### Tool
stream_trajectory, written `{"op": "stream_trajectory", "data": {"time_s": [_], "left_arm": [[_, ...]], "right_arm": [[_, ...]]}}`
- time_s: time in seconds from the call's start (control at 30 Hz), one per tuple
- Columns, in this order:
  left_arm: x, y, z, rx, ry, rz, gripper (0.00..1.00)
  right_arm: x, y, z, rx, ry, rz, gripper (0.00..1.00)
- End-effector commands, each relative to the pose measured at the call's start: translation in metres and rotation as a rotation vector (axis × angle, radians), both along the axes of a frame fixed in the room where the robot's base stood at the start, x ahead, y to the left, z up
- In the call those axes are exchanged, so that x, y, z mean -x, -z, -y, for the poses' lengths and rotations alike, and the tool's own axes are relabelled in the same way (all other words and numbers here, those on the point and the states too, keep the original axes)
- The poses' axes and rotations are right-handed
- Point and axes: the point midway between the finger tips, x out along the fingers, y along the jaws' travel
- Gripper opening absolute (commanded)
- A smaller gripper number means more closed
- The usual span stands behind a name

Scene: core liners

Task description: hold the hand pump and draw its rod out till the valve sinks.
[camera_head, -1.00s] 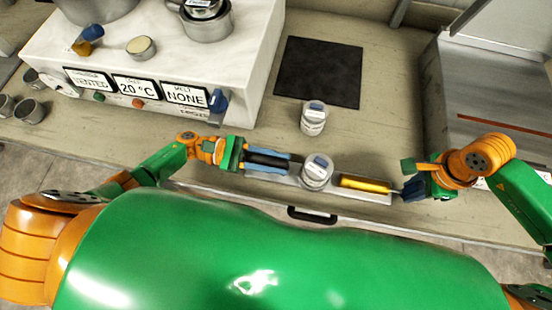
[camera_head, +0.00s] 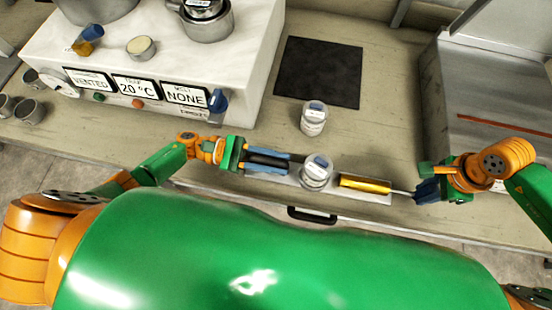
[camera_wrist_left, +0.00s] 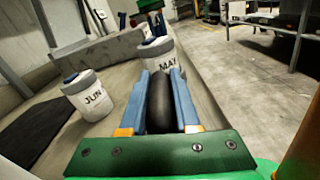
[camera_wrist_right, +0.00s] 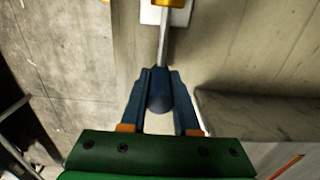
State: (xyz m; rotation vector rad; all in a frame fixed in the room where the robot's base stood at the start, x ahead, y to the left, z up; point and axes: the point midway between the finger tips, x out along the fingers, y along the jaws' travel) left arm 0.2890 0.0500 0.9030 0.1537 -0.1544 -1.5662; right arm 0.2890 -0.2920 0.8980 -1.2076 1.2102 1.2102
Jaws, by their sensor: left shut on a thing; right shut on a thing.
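The hand pump lies along the front of the bench, with a black grip (camera_head: 266,161) at its left and a brass barrel (camera_head: 364,183) at its right. A steel rod (camera_head: 401,191) sticks out of the barrel's right end; it also shows in the right wrist view (camera_wrist_right: 163,45). My left gripper (camera_head: 284,162) is shut around the black grip. My right gripper (camera_head: 424,191) is shut on the dark blue rod handle (camera_wrist_right: 160,92). A clear jar marked MAY (camera_wrist_left: 163,57), with a blue piece on its lid, stands between grip and barrel. The valve's height cannot be told.
A second jar, marked JUN (camera_head: 313,120), stands behind the pump, in front of a black mat (camera_head: 318,72). A white console (camera_head: 150,60) with VENTED, 20 °C and NONE signs is at back left. A grey metal unit (camera_head: 480,110) is at right.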

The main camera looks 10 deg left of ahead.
Motion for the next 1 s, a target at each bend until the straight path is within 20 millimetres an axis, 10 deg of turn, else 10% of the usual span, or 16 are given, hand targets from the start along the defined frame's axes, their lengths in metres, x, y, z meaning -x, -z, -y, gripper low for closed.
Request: {"op": "stream_trajectory", "data": {"time_s": [0.93,0.97,1.0], "left_arm": [[0.0,0.0,-0.001,0.0,-0.001,0.0,0.0],[0.0,0.0,-0.001,0.0,-0.001,0.0,0.0],[0.0,0.0,-0.001,0.0,-0.001,0.0,0.0]], "right_arm": [[0.0,0.0,0.03,0.004,0.002,-0.001,0.0],[0.0,0.0,0.03,0.004,0.002,-0.001,0.32],[0.0,0.0,0.03,0.004,0.001,-0.001,0.43]]}}
